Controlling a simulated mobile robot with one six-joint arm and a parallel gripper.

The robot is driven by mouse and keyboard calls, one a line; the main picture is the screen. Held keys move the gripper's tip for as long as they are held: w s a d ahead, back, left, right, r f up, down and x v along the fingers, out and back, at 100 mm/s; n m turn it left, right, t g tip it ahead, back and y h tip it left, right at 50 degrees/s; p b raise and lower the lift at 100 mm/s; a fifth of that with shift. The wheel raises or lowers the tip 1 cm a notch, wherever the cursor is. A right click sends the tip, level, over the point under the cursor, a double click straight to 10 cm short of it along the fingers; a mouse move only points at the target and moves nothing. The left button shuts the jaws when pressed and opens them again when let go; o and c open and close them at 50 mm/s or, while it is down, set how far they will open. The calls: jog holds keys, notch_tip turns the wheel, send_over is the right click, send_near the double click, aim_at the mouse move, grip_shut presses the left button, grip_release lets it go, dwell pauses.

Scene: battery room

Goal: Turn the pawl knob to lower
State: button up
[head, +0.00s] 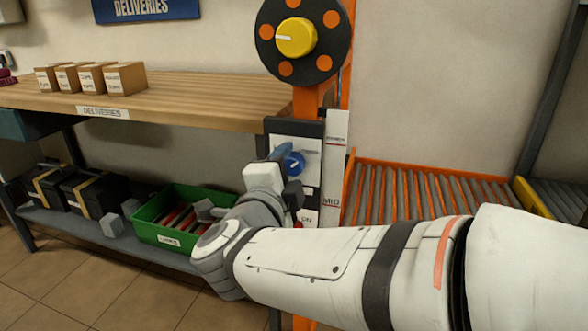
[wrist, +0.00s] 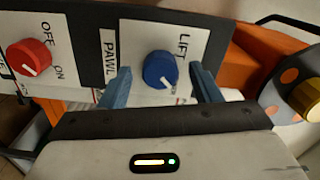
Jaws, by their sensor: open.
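The blue pawl knob (wrist: 160,70) sits on a white plate (wrist: 135,40) labelled PAWL, with LIFT printed at its upper right. Its white pointer mark is on the knob's lower side in the wrist view; the lettering near it is mostly hidden. The knob also shows in the head view (head: 294,163), on the dark control panel. My gripper (wrist: 160,82) is open, with one blue finger on each side of the knob. Gaps show between the fingers and the knob, and I see no clear contact. In the head view my wrist partly covers the panel.
A red OFF/ON knob (wrist: 29,57) is beside the pawl plate. A dark wheel (head: 326,42) with orange spots and a yellow hub is above the panel. The deliveries shelf (head: 200,97) stands left, with a green crate (head: 160,232) below. An orange-framed roller conveyor (head: 400,190) is right.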

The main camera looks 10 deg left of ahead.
jog(key=s+p, duration=0.2)
jog(key=s, duration=0.5)
jog(key=shift+s+a+p, duration=0.3)
jog(key=shift+s+p, duration=0.05)
jog(key=shift+s, duration=0.05)
